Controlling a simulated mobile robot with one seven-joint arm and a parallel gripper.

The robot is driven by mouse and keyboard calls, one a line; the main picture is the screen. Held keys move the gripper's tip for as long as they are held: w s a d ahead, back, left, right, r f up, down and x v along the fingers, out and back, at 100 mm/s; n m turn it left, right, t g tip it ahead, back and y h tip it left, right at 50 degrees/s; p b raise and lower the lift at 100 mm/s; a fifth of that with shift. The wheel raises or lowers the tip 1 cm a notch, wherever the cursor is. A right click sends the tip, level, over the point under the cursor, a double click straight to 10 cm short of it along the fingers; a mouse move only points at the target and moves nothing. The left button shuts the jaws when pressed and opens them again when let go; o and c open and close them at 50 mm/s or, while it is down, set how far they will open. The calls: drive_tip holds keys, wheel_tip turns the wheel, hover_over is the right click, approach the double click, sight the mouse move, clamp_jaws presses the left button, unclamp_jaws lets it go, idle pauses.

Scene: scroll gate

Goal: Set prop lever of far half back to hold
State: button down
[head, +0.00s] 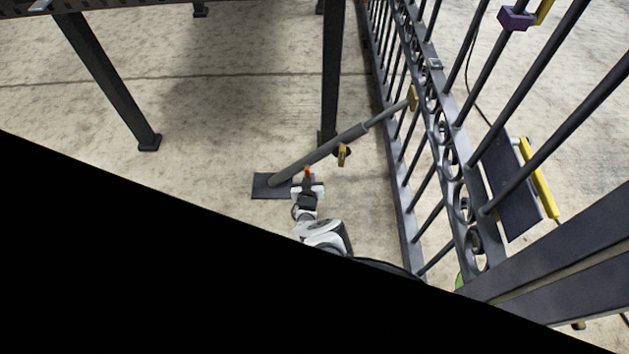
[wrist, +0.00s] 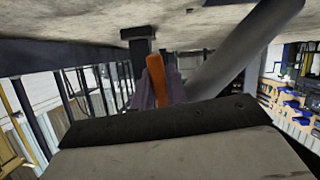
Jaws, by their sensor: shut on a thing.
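The grey telescoping prop (head: 318,153) leans from a dark foot plate (head: 262,190) on the floor up to the gate, where its thin rod ends at a yellow block (head: 412,98). My gripper (head: 308,180) is low beside the prop's lower end. A small orange lever (head: 308,170) shows at its fingertips. In the wrist view the orange lever (wrist: 155,70) stands between the grey fingers (wrist: 152,90), which are shut on it. The thick prop tube (wrist: 240,50) slants past on the right there. The lever's pivot is hidden.
The dark barred gate (head: 440,130) with scroll rings stands to the right. A table leg (head: 333,70) rises just behind the prop, and another (head: 110,80) is farther left. A yellow-brown piece (head: 343,155) hangs by the prop. Bare floor lies left of the foot plate.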

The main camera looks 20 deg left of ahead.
drive_tip(key=shift+r, duration=0.1)
idle(0.4)
drive_tip(key=c, duration=1.4)
unclamp_jaws()
drive_tip(key=p+v, duration=1.2)
drive_tip(key=v, duration=0.1)
drive_tip(key=shift+s+r, duration=0.15)
drive_tip(key=shift+s, duration=0.2)
drive_tip(key=shift+d, duration=0.1)
